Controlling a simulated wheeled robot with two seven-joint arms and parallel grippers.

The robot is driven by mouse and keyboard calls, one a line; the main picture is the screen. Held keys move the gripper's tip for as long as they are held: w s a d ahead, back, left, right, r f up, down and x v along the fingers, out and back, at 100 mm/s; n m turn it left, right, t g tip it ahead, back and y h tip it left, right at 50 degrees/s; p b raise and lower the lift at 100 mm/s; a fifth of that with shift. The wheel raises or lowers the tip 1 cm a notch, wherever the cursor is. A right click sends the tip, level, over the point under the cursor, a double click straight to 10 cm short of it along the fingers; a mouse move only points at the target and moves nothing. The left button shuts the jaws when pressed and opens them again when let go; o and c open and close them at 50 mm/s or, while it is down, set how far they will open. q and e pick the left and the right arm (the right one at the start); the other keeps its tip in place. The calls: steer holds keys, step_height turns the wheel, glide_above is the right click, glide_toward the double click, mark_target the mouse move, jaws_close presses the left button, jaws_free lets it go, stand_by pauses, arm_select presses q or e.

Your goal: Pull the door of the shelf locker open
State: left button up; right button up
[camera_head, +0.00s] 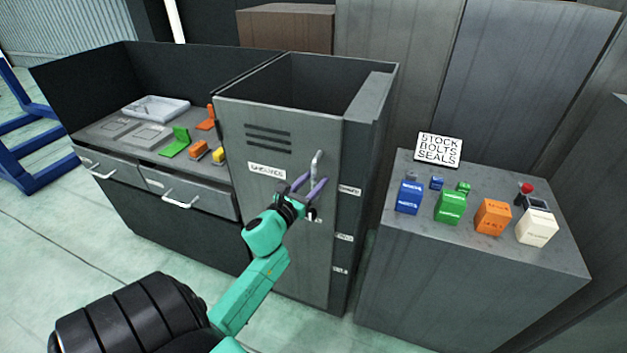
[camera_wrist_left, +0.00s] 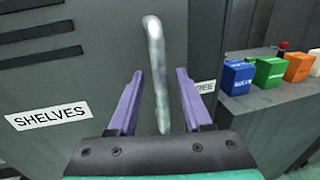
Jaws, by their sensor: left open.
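The shelf locker is a tall grey cabinet with an open top, and its door (camera_head: 270,215) faces me. The door carries dark vent slots and a SHELVES label (camera_head: 266,171), which also shows in the left wrist view (camera_wrist_left: 46,117). The door looks shut. A metal bar handle (camera_head: 317,164) stands upright near the door's right edge; it also shows in the left wrist view (camera_wrist_left: 157,75). My left gripper (camera_head: 310,186) is open at the handle. In the left wrist view its purple fingers (camera_wrist_left: 160,100) stand on either side of the handle, apart from it. My right gripper is not in view.
A grey bench (camera_head: 565,255) on the right holds several coloured boxes and a STOCK BOLTS SEALS sign (camera_head: 438,149). A dark workbench (camera_head: 165,225) with drawers stands left of the locker. Pale green floor (camera_head: 60,270) lies clear in front.

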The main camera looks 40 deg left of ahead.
arm_select(q)
jaws_close()
stand_by(1.3)
